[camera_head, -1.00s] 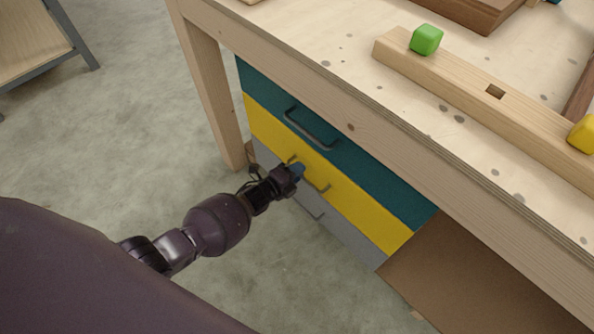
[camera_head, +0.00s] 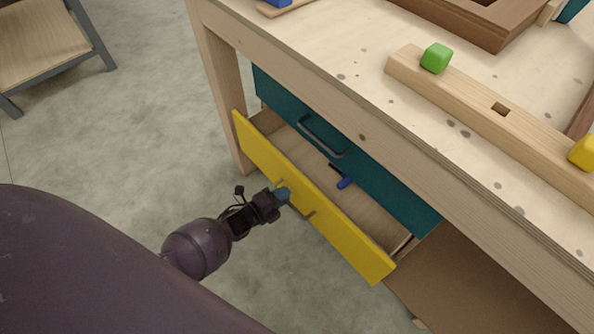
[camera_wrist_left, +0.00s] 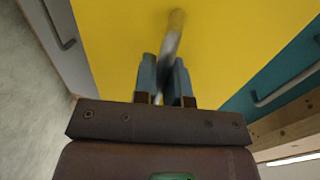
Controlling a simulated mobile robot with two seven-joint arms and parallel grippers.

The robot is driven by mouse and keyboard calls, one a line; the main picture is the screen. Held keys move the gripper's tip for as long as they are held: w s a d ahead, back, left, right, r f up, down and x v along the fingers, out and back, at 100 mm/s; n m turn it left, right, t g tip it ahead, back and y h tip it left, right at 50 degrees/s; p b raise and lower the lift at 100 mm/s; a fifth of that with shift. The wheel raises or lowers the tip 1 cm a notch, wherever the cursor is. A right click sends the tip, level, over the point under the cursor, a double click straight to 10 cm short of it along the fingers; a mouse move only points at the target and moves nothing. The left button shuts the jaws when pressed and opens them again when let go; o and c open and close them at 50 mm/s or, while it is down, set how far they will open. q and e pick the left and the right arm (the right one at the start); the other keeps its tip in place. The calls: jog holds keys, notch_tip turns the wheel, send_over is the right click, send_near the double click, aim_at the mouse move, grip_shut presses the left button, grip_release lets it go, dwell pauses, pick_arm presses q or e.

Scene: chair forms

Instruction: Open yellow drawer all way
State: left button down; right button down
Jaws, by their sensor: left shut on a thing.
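The yellow drawer (camera_head: 310,205) is pulled partly out from under the teal drawer (camera_head: 345,150), so its wooden inside shows in the head view. A dark and blue item (camera_head: 344,182) lies in it. My left gripper (camera_head: 284,195) is at the middle of the yellow front, shut on the drawer's grey bar handle (camera_head: 312,213). In the left wrist view the blue fingertips (camera_wrist_left: 164,75) sit either side of the handle (camera_wrist_left: 174,38), against the yellow front (camera_wrist_left: 220,45). My right gripper is not in view.
The wooden workbench (camera_head: 440,125) stands above the drawers, with a holed wooden beam (camera_head: 480,105), a green block (camera_head: 436,58) and a yellow block (camera_head: 584,152) on top. A shelf unit (camera_head: 45,45) stands at upper left. The floor before the drawer is clear.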

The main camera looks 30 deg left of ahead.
pick_arm(q)
jog(key=f+v, duration=0.2)
jog(key=v, duration=0.8)
jog(key=s+f+v, duration=0.1)
jog(key=f+v, duration=0.1)
jog(key=v, duration=0.7)
jog(key=shift+s+a+p, duration=0.2)
jog(key=shift+s+p, duration=0.1)
jog(key=shift+p, duration=0.1)
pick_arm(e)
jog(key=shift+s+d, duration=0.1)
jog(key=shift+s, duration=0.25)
pick_arm(q)
jog(key=c, duration=1.2)
grip_release()
jog(key=shift+s, duration=0.1)
jog(key=p+v, duration=0.1)
jog(key=v, duration=0.9)
jog(key=shift+s+a, duration=0.15)
jog(key=shift+s, duration=0.1)
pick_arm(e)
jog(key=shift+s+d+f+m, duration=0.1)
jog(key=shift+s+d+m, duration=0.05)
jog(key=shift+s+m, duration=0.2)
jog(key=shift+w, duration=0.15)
